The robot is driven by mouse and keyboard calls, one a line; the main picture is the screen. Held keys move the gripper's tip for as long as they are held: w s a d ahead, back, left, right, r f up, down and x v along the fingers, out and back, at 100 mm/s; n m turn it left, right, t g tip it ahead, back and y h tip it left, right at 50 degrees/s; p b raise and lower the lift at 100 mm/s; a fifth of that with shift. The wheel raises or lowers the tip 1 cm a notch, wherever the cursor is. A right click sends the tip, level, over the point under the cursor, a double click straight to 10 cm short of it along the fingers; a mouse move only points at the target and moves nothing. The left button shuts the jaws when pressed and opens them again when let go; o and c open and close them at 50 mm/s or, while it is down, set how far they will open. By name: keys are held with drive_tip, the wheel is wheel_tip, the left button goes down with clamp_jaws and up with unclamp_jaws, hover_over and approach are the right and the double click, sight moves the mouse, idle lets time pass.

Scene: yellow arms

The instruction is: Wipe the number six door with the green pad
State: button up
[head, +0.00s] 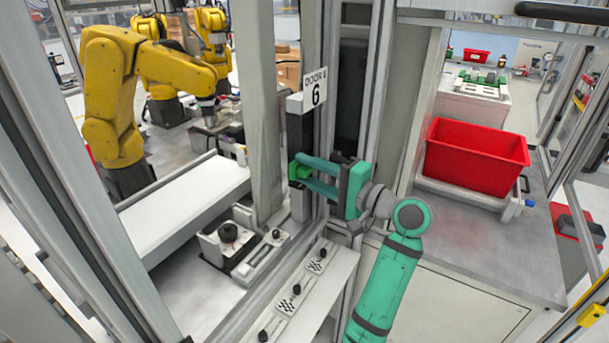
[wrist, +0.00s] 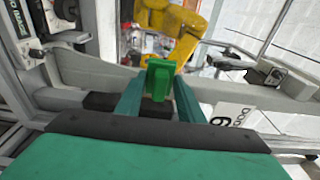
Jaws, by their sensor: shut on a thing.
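The green pad (head: 299,170) is held between the fingertips of my gripper (head: 306,170). In the wrist view the pad (wrist: 160,78) stands between the two teal fingers of my gripper (wrist: 159,92), which are shut on it. The sign also shows, turned, in the wrist view (wrist: 236,115). The pad is close to the door frame below the sign; I cannot tell whether it touches.
A yellow robot arm (head: 112,95) stands behind the door at the left. A red bin (head: 474,156) sits on the counter (head: 470,245) at the right. A ledge with knobs and checkered labels (head: 305,285) lies below my gripper. Upright metal posts stand close around my gripper.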

drive_tip(key=shift+w+d, duration=0.4)
drive_tip(key=shift+w, duration=0.05)
drive_tip(key=shift+w+d+v, duration=0.15)
drive_tip(key=shift+v, duration=1.35)
drive_tip(key=shift+w+d+v, duration=0.15)
drive_tip(key=shift+v, duration=1.3)
drive_tip(key=shift+s+d, duration=0.1)
drive_tip(key=v, duration=0.2)
drive_tip(key=shift+s+d, duration=0.1)
drive_tip(key=shift+d, duration=0.2)
